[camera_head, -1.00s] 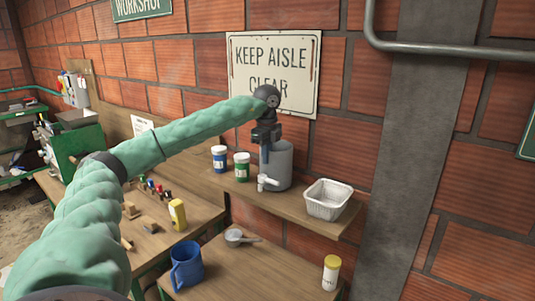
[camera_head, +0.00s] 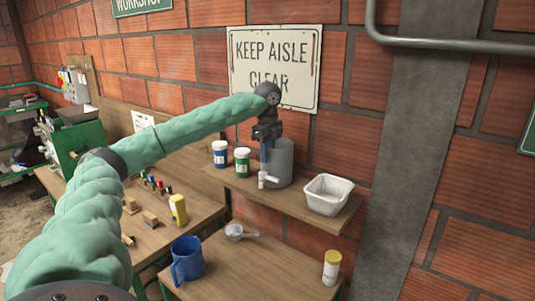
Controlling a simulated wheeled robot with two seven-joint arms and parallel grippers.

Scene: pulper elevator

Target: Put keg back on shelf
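The grey keg (camera_head: 283,163) with a white tap (camera_head: 268,179) stands upright on the wooden wall shelf (camera_head: 307,206). My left gripper (camera_head: 265,152) points down at the keg's left front edge, above the tap. Its fingers look close together at the keg's rim, but I cannot tell whether they grip it. My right gripper is out of view.
Two lidded jars, one blue (camera_head: 220,154) and one green (camera_head: 242,162), stand left of the keg. A white tray (camera_head: 327,194) sits to its right. Below, a table holds a blue mug (camera_head: 187,260), a metal scoop (camera_head: 236,232) and a yellow-capped jar (camera_head: 331,267).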

